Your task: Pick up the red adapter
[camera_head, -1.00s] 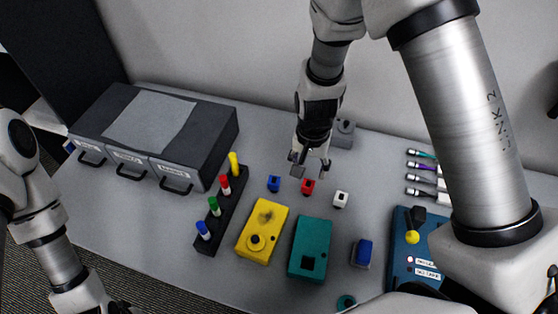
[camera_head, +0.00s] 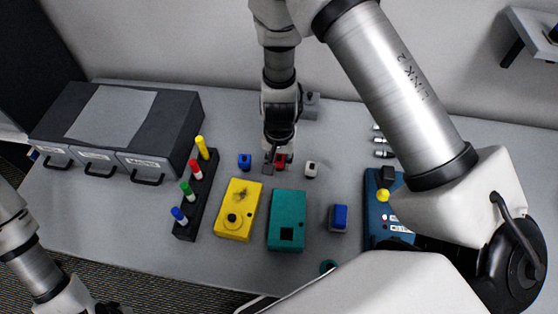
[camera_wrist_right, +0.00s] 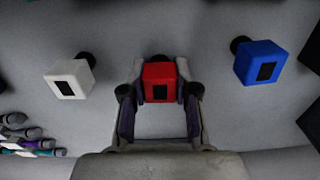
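The red adapter (camera_head: 281,159) is on the table between the blue and white adapters. In the right wrist view the red adapter (camera_wrist_right: 160,82) sits between the fingertips of my right gripper (camera_wrist_right: 160,98), one finger close against each side. The gripper looks shut on it, with no clear lift off the table. In the head view my right gripper (camera_head: 276,165) comes down from above and partly covers the adapter.
The blue adapter (camera_head: 245,162) and white adapter (camera_head: 312,169) flank it closely. Yellow (camera_head: 239,209) and teal (camera_head: 287,219) boxes lie in front. A rack of coloured pegs (camera_head: 197,191) and a drawer unit (camera_head: 112,130) stand left; cable ends (camera_head: 382,154) lie right.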

